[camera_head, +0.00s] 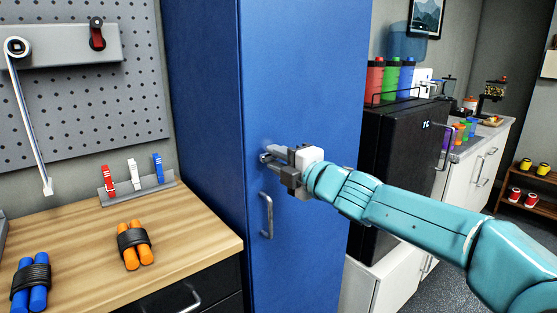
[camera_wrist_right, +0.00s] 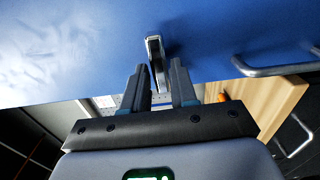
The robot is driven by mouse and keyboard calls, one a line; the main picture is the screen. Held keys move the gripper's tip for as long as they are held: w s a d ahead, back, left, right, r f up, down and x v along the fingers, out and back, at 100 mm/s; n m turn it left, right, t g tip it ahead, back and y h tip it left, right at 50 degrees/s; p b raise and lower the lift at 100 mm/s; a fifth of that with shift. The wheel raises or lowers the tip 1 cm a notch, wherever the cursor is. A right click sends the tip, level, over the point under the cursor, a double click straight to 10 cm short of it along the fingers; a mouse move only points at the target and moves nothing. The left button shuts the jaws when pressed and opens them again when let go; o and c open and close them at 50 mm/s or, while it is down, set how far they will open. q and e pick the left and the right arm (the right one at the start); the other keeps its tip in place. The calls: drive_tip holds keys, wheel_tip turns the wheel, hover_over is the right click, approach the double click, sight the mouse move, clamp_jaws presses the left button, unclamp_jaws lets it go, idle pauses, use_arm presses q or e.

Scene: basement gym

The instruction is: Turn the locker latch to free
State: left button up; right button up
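The blue locker (camera_head: 290,60) stands upright, its door closed as far as I can see. The locker latch (camera_head: 265,158) is a small metal lever on the door, above the door's bar handle (camera_head: 267,215). My right gripper (camera_head: 280,163) is at the latch, its arm coming in from the right. In the right wrist view the latch (camera_wrist_right: 155,52) sticks out from the blue door, and its lower end reaches between the fingertips of my gripper (camera_wrist_right: 159,75). The fingers are apart, with gaps beside the latch. I cannot tell whether either touches it. My left gripper is not in view.
A wooden workbench (camera_head: 200,240) with orange-handled grips (camera_head: 134,245) and blue-handled grips (camera_head: 32,283) stands left of the locker. A black fridge (camera_head: 400,150) with bottles on top stands to the right. A pegboard (camera_head: 90,90) hangs behind the bench.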

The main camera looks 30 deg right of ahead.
drive_tip(key=shift+o, duration=0.9)
drive_tip(key=s+d+p, duration=0.1)
drive_tip(key=s+p, duration=0.1)
drive_tip(key=s, duration=1.4)
drive_tip(key=shift+s+d, duration=0.15)
